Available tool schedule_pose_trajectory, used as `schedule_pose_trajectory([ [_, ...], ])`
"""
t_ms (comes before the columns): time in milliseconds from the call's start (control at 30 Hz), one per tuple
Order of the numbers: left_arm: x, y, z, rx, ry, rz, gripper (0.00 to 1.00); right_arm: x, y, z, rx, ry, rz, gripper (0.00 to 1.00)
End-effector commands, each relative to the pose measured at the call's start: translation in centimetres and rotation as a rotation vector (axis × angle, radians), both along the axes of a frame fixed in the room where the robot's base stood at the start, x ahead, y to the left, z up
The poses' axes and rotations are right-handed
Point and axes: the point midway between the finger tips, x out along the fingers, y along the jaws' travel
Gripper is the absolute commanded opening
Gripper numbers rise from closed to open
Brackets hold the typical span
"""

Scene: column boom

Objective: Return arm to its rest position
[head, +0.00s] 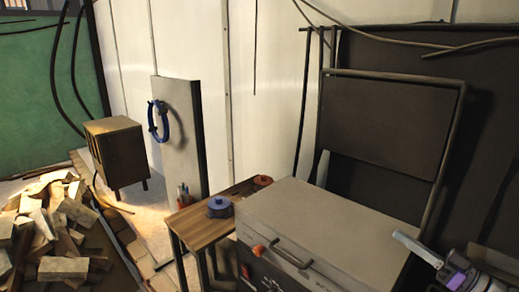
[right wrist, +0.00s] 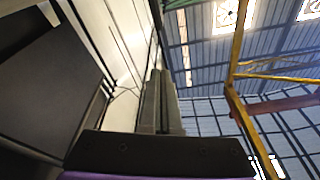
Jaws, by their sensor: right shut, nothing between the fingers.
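My right gripper (head: 403,240) enters the head view at the lower right corner. Its pale fingers are shut with nothing between them and point up and left. It appears in front of the right part of a large grey-topped cabinet (head: 325,220); I cannot tell how far it is from the top. In the right wrist view, a dark part of my gripper fills the bottom edge, and the camera looks up at the roof (right wrist: 205,65) and a yellow beam (right wrist: 235,95). My left gripper is not in view.
A dark panel in a metal frame (head: 449,145) stands behind the cabinet. A wooden table (head: 200,232) holds a blue round item (head: 219,208) and a red one (head: 263,181). A blue ring (head: 153,122) hangs on a grey upright board (head: 182,140). Wood pieces (head: 62,267) lie at left.

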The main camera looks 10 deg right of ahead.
Motion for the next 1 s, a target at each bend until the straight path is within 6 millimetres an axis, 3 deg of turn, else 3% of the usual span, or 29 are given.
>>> schedule_pose_trajectory([
  [33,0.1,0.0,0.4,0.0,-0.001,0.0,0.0,0.4,2.8,-1.0,0.001,0.088,0.038,0.0],
  [167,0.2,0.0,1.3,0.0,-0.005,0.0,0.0,0.3,10.8,-5.8,-0.025,0.416,0.12,0.0],
  [300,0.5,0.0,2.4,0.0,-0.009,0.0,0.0,-2.9,18.0,-11.8,-0.118,0.769,0.135,0.0],
  [400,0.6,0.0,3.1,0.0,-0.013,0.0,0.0,-6.3,21.1,-15.6,-0.224,0.972,0.09,0.0],
  [533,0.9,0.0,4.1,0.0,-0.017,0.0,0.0,-11.0,22.7,-19.5,-0.391,1.147,-0.028,0.0],
  [700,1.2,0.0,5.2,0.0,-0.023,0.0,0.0,-15.1,22.0,-22.1,-0.588,1.203,-0.213,0.0],
  [1000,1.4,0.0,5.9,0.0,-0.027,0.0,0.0,-16.7,20.5,-22.9,-0.711,1.152,-0.362,0.0],
])
